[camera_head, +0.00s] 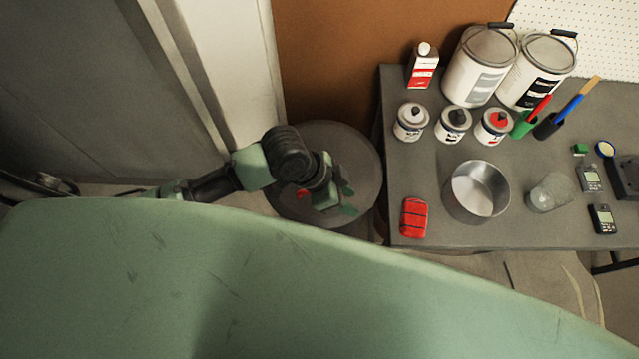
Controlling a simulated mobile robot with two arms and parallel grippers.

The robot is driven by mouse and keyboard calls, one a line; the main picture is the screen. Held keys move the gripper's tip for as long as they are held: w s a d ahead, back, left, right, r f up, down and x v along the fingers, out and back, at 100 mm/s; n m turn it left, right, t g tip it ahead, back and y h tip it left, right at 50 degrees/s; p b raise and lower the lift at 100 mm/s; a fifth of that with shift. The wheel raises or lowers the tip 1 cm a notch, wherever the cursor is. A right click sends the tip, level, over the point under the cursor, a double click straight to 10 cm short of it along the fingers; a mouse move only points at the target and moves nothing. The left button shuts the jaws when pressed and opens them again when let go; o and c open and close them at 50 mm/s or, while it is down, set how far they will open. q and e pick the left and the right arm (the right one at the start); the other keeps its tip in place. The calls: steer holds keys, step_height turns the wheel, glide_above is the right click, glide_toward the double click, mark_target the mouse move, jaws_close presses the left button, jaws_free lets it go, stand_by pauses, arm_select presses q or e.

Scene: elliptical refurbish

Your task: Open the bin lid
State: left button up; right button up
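The bin lid (350,150) is a round dark grey disc on top of the bin, left of the workbench. It looks flat and closed. The bin's body is mostly hidden below the lid. My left gripper (346,199) hangs over the right front part of the lid, its green fingers pointing down and to the right. The fingers look spread apart with nothing between them. I cannot tell whether they touch the lid. My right gripper is not in view.
The grey workbench (420,150) stands close to the bin's right. It bears paint cans (480,65), small tins, a metal pot (475,192), a glass (549,192) and a red object (414,217) near its left edge. A wall and pale door frame (235,60) stand behind.

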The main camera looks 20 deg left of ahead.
arm_select(q)
steer(key=w+a+m+g+y, duration=0.1)
steer(key=w+a+m+g, duration=0.2)
steer(key=a, duration=0.8)
steer(key=shift+n, duration=0.5)
steer(key=x, duration=0.2)
steer(key=w+p+x, duration=0.1)
steer(key=x, duration=0.2)
steer(key=p+x, duration=0.1)
steer(key=x, duration=0.1)
steer(key=shift+w+f, duration=0.35)
jaws_close()
